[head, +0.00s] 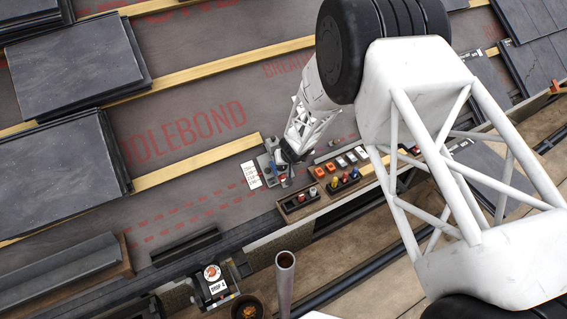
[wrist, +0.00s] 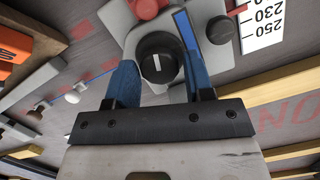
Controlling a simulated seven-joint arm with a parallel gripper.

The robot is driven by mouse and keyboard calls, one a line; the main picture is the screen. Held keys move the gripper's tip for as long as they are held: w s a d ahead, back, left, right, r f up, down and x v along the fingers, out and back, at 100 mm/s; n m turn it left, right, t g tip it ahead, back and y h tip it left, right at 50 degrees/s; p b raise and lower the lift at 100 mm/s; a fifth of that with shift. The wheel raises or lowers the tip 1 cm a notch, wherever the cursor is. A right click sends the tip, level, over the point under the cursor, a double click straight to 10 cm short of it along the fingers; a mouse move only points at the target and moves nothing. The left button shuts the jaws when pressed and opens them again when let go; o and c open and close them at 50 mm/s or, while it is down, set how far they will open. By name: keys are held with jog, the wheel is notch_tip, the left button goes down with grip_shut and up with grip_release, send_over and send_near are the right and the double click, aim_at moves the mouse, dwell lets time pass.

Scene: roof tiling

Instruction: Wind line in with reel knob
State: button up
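A grey fixture carries a round black knob (wrist: 157,62) with a white mark, seen in the wrist view. In the head view my gripper (head: 283,165) is down at the grey fixture (head: 266,165) on the roof, largely hiding the knobs.
A white number scale (head: 251,175) lies left of the fixture. Wooden trays with coloured pieces (head: 343,180) stand close on the right. Slate stacks (head: 75,65) lie on the left. A "DROP A" box (head: 213,284) and an upright pipe (head: 285,280) are nearer.

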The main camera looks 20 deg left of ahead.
jog(key=c, duration=0.5)
jog(key=shift+c, duration=0.2)
jog(key=shift+m, duration=0.3)
jog(key=shift+d+m+y, duration=0.1)
jog(key=shift+m+y, duration=0.6)
jog(key=shift+m, duration=1.9)
jog(key=o, duration=0.9)
jog(key=shift+d+r, duration=0.1)
jog(key=shift+r, duration=0.05)
jog(key=shift+v, duration=3.7)
